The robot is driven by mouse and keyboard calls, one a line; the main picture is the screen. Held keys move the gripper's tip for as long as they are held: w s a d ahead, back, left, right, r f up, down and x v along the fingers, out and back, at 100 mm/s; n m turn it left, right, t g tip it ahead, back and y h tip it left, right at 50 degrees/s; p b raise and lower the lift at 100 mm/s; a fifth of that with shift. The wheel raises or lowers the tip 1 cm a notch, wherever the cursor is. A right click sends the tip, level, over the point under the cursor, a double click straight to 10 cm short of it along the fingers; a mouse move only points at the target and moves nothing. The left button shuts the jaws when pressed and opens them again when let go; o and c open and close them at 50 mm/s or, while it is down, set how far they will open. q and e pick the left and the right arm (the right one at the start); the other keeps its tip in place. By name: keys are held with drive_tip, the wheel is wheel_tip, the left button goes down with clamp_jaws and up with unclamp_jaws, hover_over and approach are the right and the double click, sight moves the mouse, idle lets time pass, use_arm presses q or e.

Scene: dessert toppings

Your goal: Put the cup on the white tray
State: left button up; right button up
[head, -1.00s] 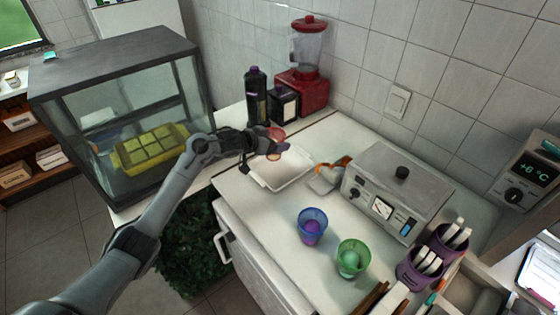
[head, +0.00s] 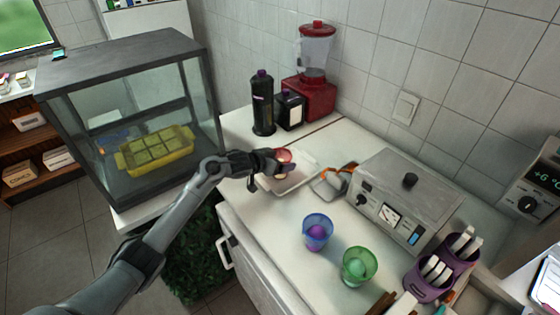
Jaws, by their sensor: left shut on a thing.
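A small red cup (head: 284,155) is in my left gripper (head: 281,164), which is shut on it. The gripper holds it over the white tray (head: 307,164), within the tray's outline in the head view. The gripper hides the cup's lower part, so I cannot tell whether it touches the tray. The tray lies on the white counter and its left part is hidden behind my gripper. A blue cup (head: 317,233) and a green cup (head: 358,266) stand on the counter nearer the front, each with a ball-shaped thing inside. My right gripper is not in view.
A black bottle (head: 262,105), a dark jar (head: 290,110) and a red blender (head: 311,95) stand behind the tray. A metal scoop (head: 327,184) and a grey appliance (head: 404,195) are to its right. A glass case (head: 140,110) stands at left.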

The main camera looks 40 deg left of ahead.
use_arm(q)
drive_tip(key=shift+f, duration=0.1)
drive_tip(key=o, duration=0.9)
drive_tip(key=shift+f, duration=0.1)
drive_tip(key=shift+r, duration=0.2)
drive_tip(key=shift+s+r, duration=0.15)
drive_tip(key=p+v, duration=0.3)
drive_tip(key=v, duration=0.8)
drive_tip(key=shift+s+a, duration=0.1)
drive_tip(key=shift+s, duration=0.2)
drive_tip(key=shift+r, duration=0.1)
